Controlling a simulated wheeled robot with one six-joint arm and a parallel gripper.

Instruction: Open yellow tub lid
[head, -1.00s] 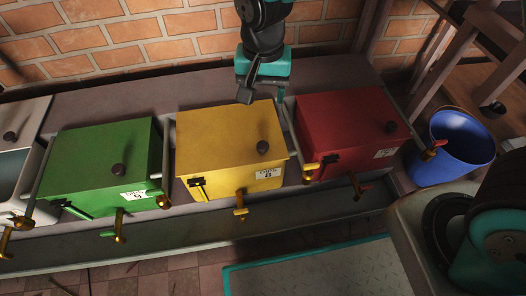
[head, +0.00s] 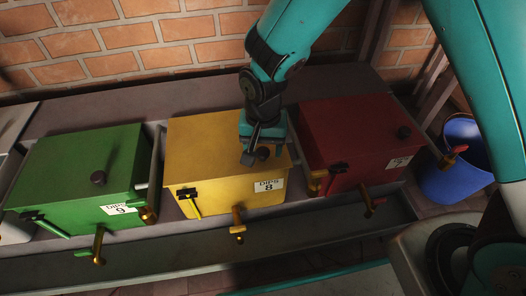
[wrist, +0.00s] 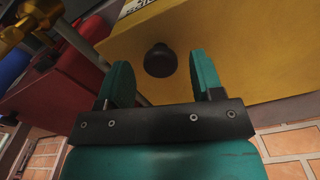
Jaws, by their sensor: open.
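The yellow tub (head: 200,190) stands in the middle of the row, with its flat yellow lid (head: 200,145) closed. A dark round knob (head: 263,153) sits on the lid near the front right; it also shows in the wrist view (wrist: 160,60). My gripper (head: 254,158) is over the right part of the lid, beside the knob. In the wrist view my gripper (wrist: 160,80) has its two teal fingers apart and empty, with the knob just beyond the tips and between their lines. I cannot tell whether a finger touches the lid.
A green tub (head: 75,175) stands to the left and a red tub (head: 350,145) close on the right, both closed with knobs. Brass taps (head: 238,225) stick out in front. A blue bucket (head: 455,165) stands at the far right. A brick wall (head: 150,40) is behind.

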